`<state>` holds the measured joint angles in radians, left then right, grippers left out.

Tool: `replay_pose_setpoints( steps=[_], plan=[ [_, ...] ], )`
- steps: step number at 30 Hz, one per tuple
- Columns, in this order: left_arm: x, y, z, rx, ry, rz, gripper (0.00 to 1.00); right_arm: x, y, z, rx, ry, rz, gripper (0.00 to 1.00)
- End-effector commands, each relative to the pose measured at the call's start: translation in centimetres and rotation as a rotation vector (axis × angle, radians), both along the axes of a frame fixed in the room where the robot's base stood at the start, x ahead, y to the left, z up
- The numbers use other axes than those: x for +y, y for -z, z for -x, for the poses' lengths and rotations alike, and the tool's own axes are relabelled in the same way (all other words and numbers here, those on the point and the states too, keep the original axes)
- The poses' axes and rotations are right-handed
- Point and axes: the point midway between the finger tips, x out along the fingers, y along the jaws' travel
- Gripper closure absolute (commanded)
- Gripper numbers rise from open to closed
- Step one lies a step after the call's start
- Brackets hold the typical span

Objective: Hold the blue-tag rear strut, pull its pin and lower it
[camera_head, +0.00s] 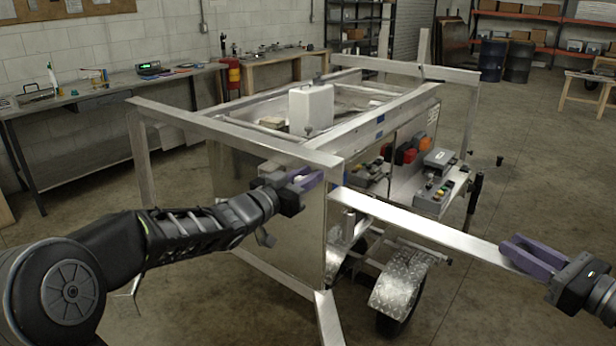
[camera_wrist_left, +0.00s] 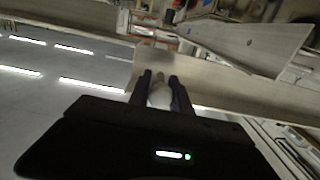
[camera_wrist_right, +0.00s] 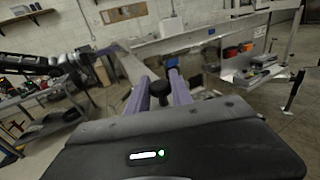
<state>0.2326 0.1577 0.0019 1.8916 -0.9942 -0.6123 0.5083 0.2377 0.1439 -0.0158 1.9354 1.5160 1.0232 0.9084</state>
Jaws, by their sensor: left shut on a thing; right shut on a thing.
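The aluminium trailer (camera_head: 235,135) stands in the middle of the head view. A flat aluminium strut (camera_head: 430,222) runs out from its near corner towards the lower right. My right gripper (camera_head: 525,256) is at the strut's outer end, its purple fingers closed; in the right wrist view a dark knob (camera_wrist_right: 160,89) shows between them. My left gripper (camera_head: 306,179) is at the trailer's near upper corner, just under the top frame, closed on a small pale rounded piece (camera_wrist_left: 160,94). I cannot tell if that piece is the pin. Small blue tags (camera_head: 380,118) show on the trailer's right top rail.
A wheel with a checker-plate fender (camera_head: 400,277) is below the strut. A side shelf (camera_head: 437,190) holds boxes and devices. A white container (camera_head: 311,108) stands on the trailer top. A workbench (camera_head: 100,92) is along the left wall.

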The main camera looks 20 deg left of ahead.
Motion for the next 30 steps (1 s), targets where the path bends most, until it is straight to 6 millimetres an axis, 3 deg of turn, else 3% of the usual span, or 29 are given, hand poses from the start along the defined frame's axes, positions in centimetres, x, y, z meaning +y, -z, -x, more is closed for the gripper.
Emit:
replay_pose_setpoints(
  steps=[22, 30],
  plan=[
    [0.0, 0.0, 0.1, 0.000, 0.000, 0.000, 1.00, 0.0, -0.1, 0.0, -0.001, 0.001, 0.000, 1.00],
    [1.0, -0.1, 3.1, -0.001, -0.002, -0.002, 1.00, 0.0, -0.1, 0.0, -0.001, 0.001, 0.000, 1.00]
  ],
)
